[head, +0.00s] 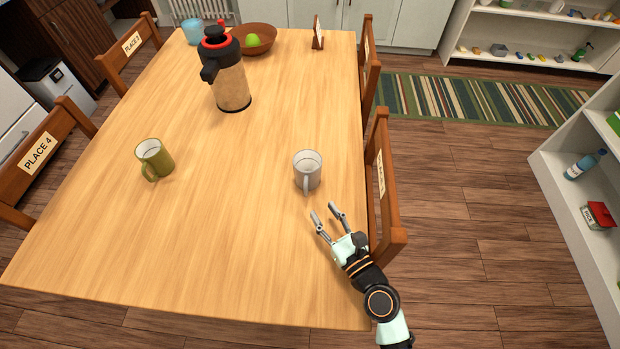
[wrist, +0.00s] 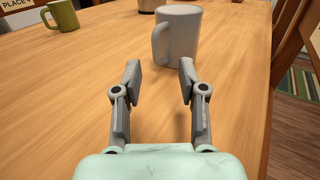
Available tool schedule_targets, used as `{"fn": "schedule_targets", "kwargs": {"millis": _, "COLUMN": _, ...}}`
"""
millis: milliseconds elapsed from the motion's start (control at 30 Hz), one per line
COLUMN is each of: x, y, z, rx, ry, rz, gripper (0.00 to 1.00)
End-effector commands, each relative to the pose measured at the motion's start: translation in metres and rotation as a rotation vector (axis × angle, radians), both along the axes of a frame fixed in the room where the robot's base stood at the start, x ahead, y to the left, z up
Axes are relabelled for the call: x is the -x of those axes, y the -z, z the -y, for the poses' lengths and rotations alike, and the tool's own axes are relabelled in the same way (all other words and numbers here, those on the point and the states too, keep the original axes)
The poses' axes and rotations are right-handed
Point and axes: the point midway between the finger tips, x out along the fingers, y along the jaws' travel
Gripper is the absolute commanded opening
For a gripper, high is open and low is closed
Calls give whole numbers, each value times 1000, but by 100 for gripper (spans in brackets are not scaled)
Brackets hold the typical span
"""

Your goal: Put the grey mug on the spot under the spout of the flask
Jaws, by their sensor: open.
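The grey mug (head: 309,168) stands upright near the right edge of the table, its handle towards my gripper. It also shows in the wrist view (wrist: 182,32), straight ahead, with the handle on its left side. My gripper (head: 325,211) is open and empty, just short of the mug and apart from it; its fingers (wrist: 159,72) point at the mug. The flask (head: 230,80) stands upright farther back, left of the mug, with a black and red top and a cork-like body. Its black spout (head: 208,73) points left and towards the front. The table under the spout is bare.
An olive green mug (head: 154,159) stands left on the table (head: 230,230). At the back are a blue cup (head: 192,31), a brown bowl (head: 262,39) with a green fruit and a small stand (head: 318,33). Chairs (head: 386,190) line both sides. The table's middle is clear.

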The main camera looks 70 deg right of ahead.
Motion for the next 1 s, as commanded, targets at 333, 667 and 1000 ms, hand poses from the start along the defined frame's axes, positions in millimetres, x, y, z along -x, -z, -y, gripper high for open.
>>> {"fn": "schedule_targets", "kwargs": {"millis": 333, "x": -31, "y": -1, "z": 22, "rx": 6, "ry": -5, "rz": -2, "gripper": 41}}
{"fn": "schedule_targets", "kwargs": {"millis": 667, "x": -55, "y": 1, "z": 43, "rx": 4, "ry": -1, "rz": -3, "gripper": 41}}
{"fn": "schedule_targets", "kwargs": {"millis": 1000, "x": -54, "y": 1, "z": 42, "rx": 4, "ry": -2, "rz": -3, "gripper": 3}}
